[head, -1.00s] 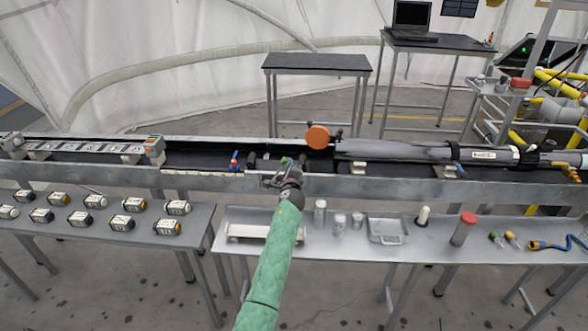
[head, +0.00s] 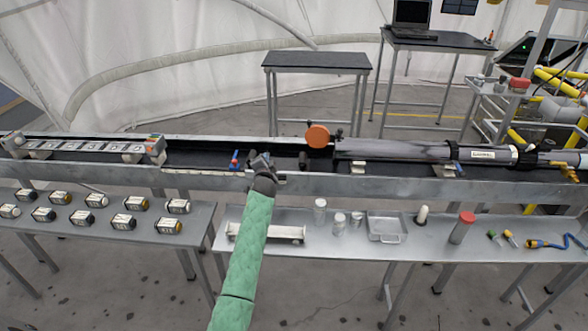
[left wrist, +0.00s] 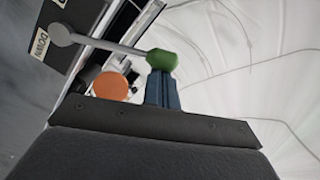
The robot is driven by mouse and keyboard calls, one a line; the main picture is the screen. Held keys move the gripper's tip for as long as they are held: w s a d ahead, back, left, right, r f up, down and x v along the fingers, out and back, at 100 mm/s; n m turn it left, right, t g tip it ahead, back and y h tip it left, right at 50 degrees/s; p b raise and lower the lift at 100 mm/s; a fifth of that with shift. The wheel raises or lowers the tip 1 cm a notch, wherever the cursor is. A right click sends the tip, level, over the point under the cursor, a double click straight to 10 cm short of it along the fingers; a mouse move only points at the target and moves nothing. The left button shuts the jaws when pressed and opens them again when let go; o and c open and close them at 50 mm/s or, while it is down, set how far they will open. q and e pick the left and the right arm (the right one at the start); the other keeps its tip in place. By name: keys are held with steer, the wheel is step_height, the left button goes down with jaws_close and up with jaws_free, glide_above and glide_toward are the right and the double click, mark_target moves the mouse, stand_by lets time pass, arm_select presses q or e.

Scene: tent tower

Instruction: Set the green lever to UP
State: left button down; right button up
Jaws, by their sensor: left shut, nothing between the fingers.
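The green knob (left wrist: 163,60) of the lever shows in the left wrist view at the end of a grey rod (left wrist: 110,44). The rod runs left to a round pivot beside a label reading DOWN (left wrist: 40,44). In the head view I cannot make out the lever; my gripper covers that spot. My right gripper is out of view.
A red and blue valve (head: 235,160) stands just left of my gripper. An orange disc (head: 317,136) and a long grey tube (head: 390,149) lie to the right. The lower bench (head: 340,256) in front holds jars and a tray (head: 387,229).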

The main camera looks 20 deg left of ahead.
arm_select(q)
steer(key=shift+s+a+f+n, duration=0.1)
steer(key=shift+a+f+n, duration=0.05)
steer(key=shift+a+n, duration=0.3)
steer(key=shift+s+a+f+n, duration=0.1)
steer(key=shift+a+f+n, duration=0.05)
steer(key=shift+a+n, duration=0.25)
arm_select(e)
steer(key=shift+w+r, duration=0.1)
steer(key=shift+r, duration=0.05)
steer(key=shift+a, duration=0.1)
